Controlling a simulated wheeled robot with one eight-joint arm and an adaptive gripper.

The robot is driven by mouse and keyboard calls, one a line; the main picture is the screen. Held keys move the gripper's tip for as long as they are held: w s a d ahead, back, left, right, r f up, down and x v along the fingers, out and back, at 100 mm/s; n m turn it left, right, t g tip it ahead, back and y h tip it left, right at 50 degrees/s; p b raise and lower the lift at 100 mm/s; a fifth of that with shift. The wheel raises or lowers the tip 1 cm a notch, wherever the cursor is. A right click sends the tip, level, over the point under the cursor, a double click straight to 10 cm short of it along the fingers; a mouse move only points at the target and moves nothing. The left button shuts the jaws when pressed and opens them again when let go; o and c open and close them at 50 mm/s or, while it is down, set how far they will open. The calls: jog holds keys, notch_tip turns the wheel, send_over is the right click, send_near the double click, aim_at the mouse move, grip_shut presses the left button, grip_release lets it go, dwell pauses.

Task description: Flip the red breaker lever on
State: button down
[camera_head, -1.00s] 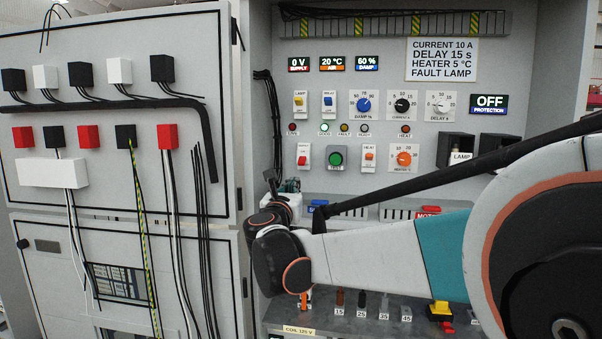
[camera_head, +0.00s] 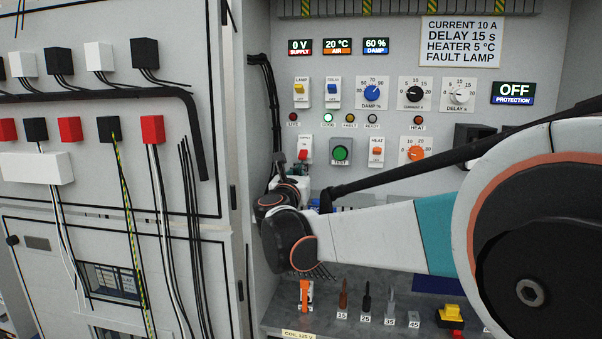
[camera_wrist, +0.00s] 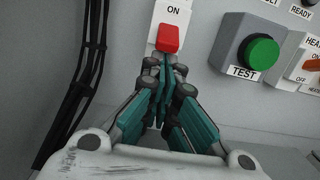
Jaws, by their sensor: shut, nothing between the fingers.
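The red breaker lever (camera_wrist: 167,38) is on a white plate (camera_wrist: 171,15) marked ON above it, and it sits low on that plate. In the head view the same red lever (camera_head: 303,154) is at the lower left of the control panel. My gripper (camera_wrist: 166,63) is shut and empty. Its fingertips are just below the red lever in the wrist view, close to it; I cannot tell whether they touch. In the head view the fingers are small and partly hidden by my own wrist.
A green TEST button (camera_wrist: 262,53) in a grey housing is right of the lever, with an orange HEAT switch (camera_head: 377,151) beyond it. Black cables (camera_wrist: 82,80) run down the wall at left. A lower shelf (camera_head: 375,333) holds several tools and an orange-handled item (camera_head: 305,295).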

jog(key=shift+w, duration=0.1)
jog(key=shift+s+r+g+p, duration=0.2)
jog(key=shift+s+g+p, duration=0.05)
jog(key=shift+g+p, duration=0.15)
